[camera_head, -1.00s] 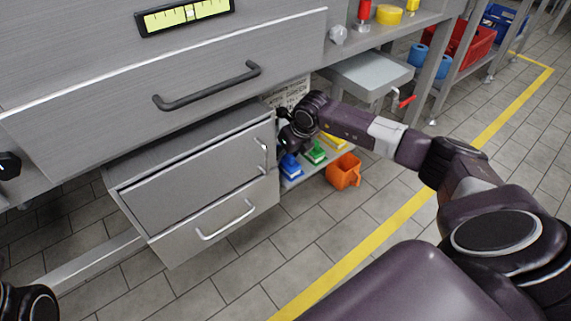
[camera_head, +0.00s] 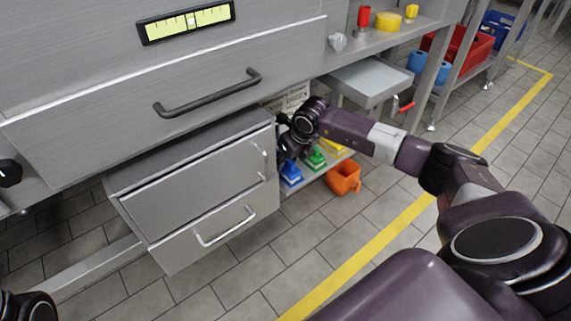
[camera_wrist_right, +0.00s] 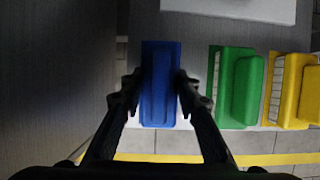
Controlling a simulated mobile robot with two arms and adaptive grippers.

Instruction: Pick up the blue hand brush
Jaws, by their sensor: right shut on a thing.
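The blue hand brush (camera_wrist_right: 158,70) stands on the low shelf, at the left end of a row of brushes. In the head view it (camera_head: 291,173) shows just below my right gripper (camera_head: 286,160), which partly hides it. In the right wrist view the two fingers of my right gripper (camera_wrist_right: 157,90) lie against the brush's left and right sides, shut on it. I cannot see any gap between brush and shelf.
A green brush (camera_wrist_right: 238,88) and a yellow brush (camera_wrist_right: 293,92) stand to the right of the blue one. A grey drawer cabinet (camera_head: 195,185) is close on the left. An orange container (camera_head: 344,176) stands right of the shelf. The floor in front is clear.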

